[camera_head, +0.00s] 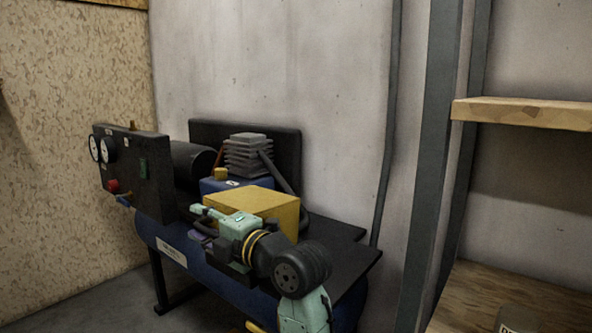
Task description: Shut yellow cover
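The yellow cover (262,202) looks like a box-shaped hood on the black top plate of the air compressor, right of its middle. Its top and right side show. My arm hides its lower front, and I cannot tell how far open it stands. My gripper (202,219) is in front of the cover, at its left front side, and points left. The fingers are small and dark here. I cannot tell whether they are apart or touch the cover.
The compressor's blue tank (205,278) lies under the plate. A black panel (135,170) with gauges and a red knob stands left. A finned cylinder block (248,155) is behind the cover. A wooden shelf (525,112) is at right. Grey floor shows at lower left.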

